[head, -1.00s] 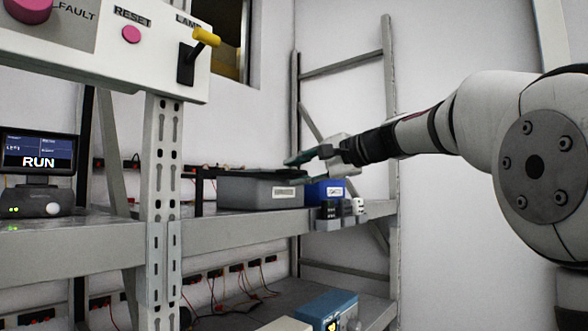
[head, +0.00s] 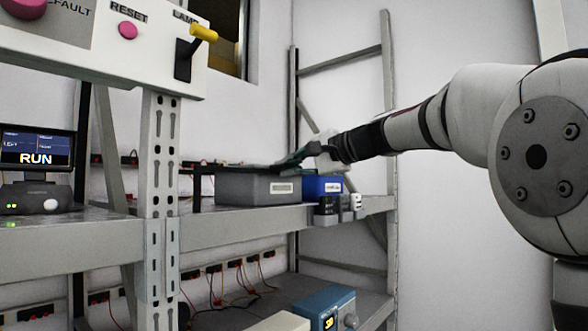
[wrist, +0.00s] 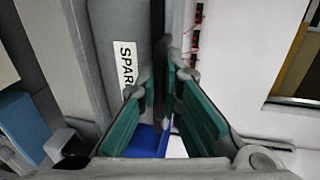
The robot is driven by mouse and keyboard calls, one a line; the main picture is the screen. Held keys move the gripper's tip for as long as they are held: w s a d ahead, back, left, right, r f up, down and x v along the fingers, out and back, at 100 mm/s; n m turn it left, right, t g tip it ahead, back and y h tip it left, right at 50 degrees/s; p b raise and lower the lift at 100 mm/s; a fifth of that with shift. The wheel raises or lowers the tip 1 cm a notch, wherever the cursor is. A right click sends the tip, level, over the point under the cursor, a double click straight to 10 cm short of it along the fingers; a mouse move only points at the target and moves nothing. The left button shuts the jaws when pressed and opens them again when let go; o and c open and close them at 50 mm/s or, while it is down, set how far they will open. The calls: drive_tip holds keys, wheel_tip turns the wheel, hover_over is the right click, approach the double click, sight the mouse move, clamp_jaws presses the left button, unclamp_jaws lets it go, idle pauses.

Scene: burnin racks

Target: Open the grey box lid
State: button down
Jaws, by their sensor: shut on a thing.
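The grey box (head: 258,188) sits on the upper shelf with a white label on its front. In the wrist view its labelled front (wrist: 120,25) shows at the left of the fingers. Its thin dark lid (head: 250,168) lies over the top, roughly level; I cannot tell whether it is slightly raised. My gripper (head: 298,156) is at the lid's right end, above the box. In the wrist view my gripper (wrist: 163,108) has its teal finger pads on both sides of the lid's dark edge (wrist: 158,45), shut on it.
A blue box (head: 322,187) stands just right of the grey box. Small black and white items (head: 338,206) sit at the shelf's front edge (head: 260,222). A rack post (head: 160,210) and a switch panel (head: 110,45) stand at the left. The wall is behind.

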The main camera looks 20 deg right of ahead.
drive_tip(key=s+a, duration=0.2)
drive_tip(key=a, duration=0.1)
drive_tip(key=s+a, duration=0.5)
drive_tip(key=a, duration=0.2)
drive_tip(key=shift+s, duration=0.2)
drive_tip(key=c, duration=1.7)
unclamp_jaws()
approach(237, 169)
drive_tip(key=v, duration=0.5)
drive_tip(key=shift+s+r, duration=0.1)
drive_tip(key=shift+s, duration=0.05)
